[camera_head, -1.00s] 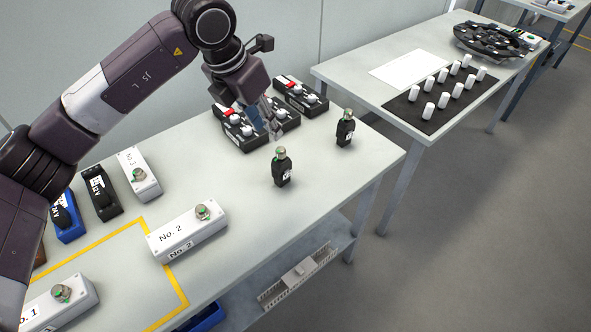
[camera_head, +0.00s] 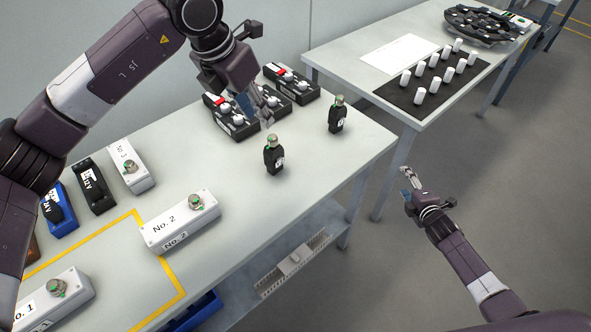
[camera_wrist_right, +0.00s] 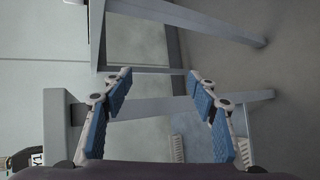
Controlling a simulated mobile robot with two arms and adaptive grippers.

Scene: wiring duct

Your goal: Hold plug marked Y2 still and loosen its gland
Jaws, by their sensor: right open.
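Two black plugs with metal, green-ringed glands stand upright on the near table: one nearer (camera_head: 274,158), one further right (camera_head: 338,117). Their white labels are too small to read in the head view, so I cannot tell which is Y2. My left gripper (camera_head: 258,110) hangs just behind and above the nearer plug, apart from it; its blue pad shows and it looks open and empty. My right gripper (camera_head: 408,184) is off the table's right side, open and empty; its spread blue-padded fingers show in the right wrist view (camera_wrist_right: 160,105). A labelled black plug (camera_wrist_right: 30,158) is partly cut off there.
Black boxes with white knobs (camera_head: 232,118) stand behind my left gripper. White boxes No. 2 (camera_head: 180,222) and No. 3 (camera_head: 130,168) have glands on top. A second table (camera_head: 345,75) holds a black mat with white cylinders. Clear floor lies between the tables and my right arm.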

